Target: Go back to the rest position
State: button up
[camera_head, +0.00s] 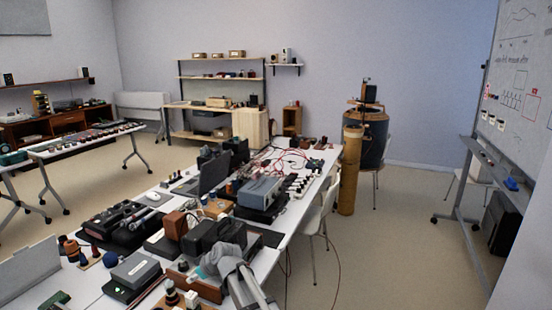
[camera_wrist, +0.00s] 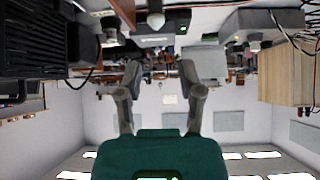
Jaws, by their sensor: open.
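My gripper (camera_wrist: 159,74) shows in the wrist view, its two grey fingers spread apart with nothing between them. The wrist view is upside down, with the room's ceiling lights at the bottom. The fingers stand in front of a distant, cluttered background and I see no contact with anything.
A long white table (camera_head: 283,222) crowded with instruments runs away from me. A grey boxy device (camera_head: 262,190) and a laptop (camera_head: 214,174) stand on it. A white chair (camera_head: 318,218) is beside it. A whiteboard (camera_head: 517,75) stands right. The floor (camera_head: 405,235) between is mostly clear.

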jog(key=s+d+f+m+g+h, duration=0.1)
jog(key=s+d+m, duration=0.3)
jog(key=d, duration=1)
jog(key=s+d+f+m+g+h, duration=0.1)
jog(key=s+d+m+h, duration=0.3)
jog(key=d, duration=1)
jog(key=s+d+f+m+g+h, duration=0.1)
jog(key=s+d+f+m+h, duration=0.2)
jog(key=s+d, duration=0.6)
jog(key=d+m, duration=0.1)
jog(key=d, duration=0.5)
jog(key=shift+m+g, duration=0.4)
